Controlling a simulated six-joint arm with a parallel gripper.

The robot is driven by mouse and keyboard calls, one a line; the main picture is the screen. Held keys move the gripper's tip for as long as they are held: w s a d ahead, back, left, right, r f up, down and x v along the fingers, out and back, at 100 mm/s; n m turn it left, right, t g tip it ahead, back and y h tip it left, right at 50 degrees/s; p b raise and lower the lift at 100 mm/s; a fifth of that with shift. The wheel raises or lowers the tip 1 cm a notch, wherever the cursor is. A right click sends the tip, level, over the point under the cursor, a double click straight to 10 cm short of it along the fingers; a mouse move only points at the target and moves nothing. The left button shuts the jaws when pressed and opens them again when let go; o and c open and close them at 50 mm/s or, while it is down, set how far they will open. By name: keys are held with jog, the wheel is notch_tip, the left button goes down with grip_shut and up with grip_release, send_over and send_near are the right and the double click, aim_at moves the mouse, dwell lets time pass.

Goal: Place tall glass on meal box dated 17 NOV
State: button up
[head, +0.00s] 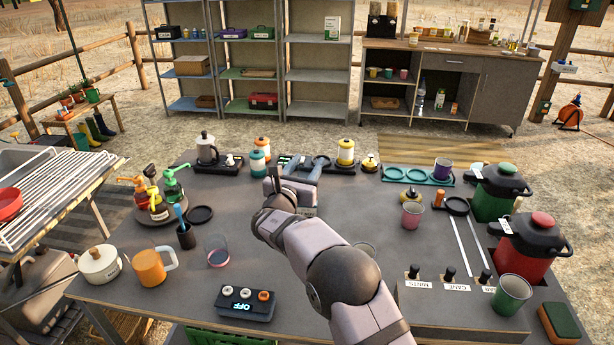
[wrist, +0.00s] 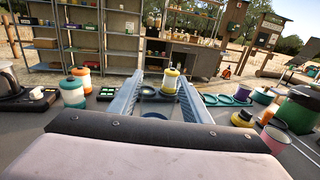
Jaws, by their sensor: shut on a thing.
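My gripper (head: 296,186) is over the middle of the dark counter, pointing away toward its back edge. In the wrist view its two long grey fingers (wrist: 158,98) stand apart, shut on what seems to be the clear tall glass, which barely shows between them. A clear tumbler with a reddish base (head: 217,252) stands on the counter at left. Another clear rim (head: 366,246) shows partly behind my arm. No meal box date is readable in either view, so I cannot tell which is 17 NOV.
A white and yellow canister (head: 345,152) and teal-lidded canister (head: 258,163) stand at the back. A pink cup (head: 412,215), green jug (head: 498,192) and red jug (head: 528,245) stand right.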

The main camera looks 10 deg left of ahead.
aim_at(307, 176)
jog(key=shift+f, duration=1.8)
jog(key=shift+f, duration=0.15)
jog(key=o, duration=1)
jog(key=shift+o, duration=0.2)
jog(key=shift+s+a, duration=0.2)
jog(key=shift+s, duration=0.35)
jog(key=s+a+b, duration=0.1)
jog(key=s+a, duration=0.1)
jog(key=s, duration=0.8)
jog(key=shift+s+b, duration=0.35)
